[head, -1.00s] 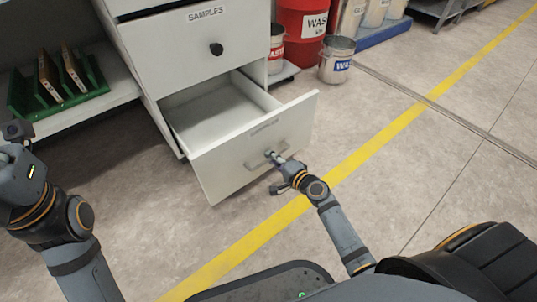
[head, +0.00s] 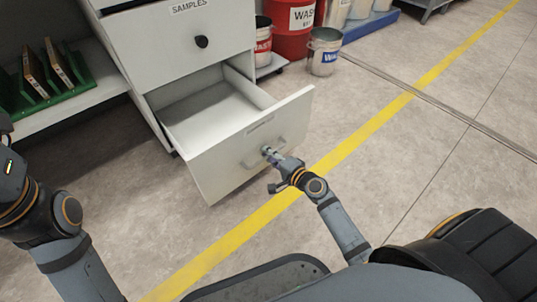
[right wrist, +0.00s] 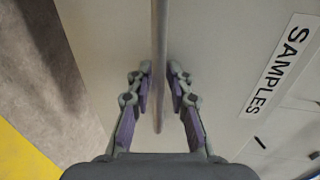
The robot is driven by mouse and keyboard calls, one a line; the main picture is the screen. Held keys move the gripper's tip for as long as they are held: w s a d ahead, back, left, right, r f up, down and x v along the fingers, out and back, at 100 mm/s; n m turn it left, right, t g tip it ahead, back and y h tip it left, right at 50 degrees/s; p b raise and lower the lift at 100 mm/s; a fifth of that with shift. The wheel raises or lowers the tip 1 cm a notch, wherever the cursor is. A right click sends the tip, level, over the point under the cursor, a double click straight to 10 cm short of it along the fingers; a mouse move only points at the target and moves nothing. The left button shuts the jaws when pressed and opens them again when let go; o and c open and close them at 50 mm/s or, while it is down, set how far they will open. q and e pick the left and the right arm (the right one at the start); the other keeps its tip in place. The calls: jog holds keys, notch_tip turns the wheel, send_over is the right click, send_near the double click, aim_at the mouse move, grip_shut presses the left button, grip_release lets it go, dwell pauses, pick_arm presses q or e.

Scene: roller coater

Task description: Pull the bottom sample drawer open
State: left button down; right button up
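The bottom sample drawer (head: 222,168) stands well out from the white cabinet, and its inside shows empty. Its front has a label and a bar handle (head: 250,163). My right gripper (head: 268,152) is at the handle, in front of the drawer face. In the right wrist view the handle bar (right wrist: 159,60) runs between the two fingertips (right wrist: 158,80), which are closed in close on both sides of it. A SAMPLES label (right wrist: 288,66) shows at the right there. Of my left arm only the wrist and forearm show at the left edge; its fingers are out of frame.
The upper drawer (head: 185,45) with a round black knob is shut. A green rack (head: 75,98) with panels stands on a low shelf at left. A red drum (head: 293,28) and buckets (head: 323,52) stand behind. The floor right of the yellow line (head: 372,128) is clear.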

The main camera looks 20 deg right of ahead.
jog(key=shift+s, duration=0.1)
jog(key=v, duration=1.1)
jog(key=shift+s+d, duration=0.2)
jog(key=shift+s, duration=0.15)
jog(key=shift+r, duration=0.1)
